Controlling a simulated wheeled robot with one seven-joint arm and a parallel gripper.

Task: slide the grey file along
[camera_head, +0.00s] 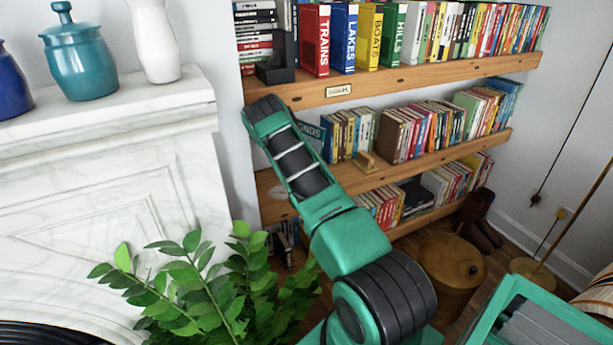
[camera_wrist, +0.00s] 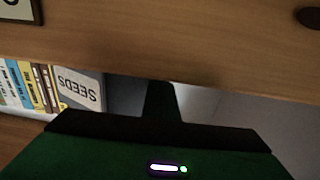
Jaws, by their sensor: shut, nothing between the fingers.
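In the head view my forearm hides the gripper.
A wooden shelf board (camera_wrist: 180,45) crosses the top of the wrist view. In the head view the upper shelf (camera_head: 440,75) passes close by my arm. A small wooden object (camera_head: 366,162) sits on the middle shelf. A leafy plant (camera_head: 210,285) and a marble mantel (camera_head: 110,120) stand left.

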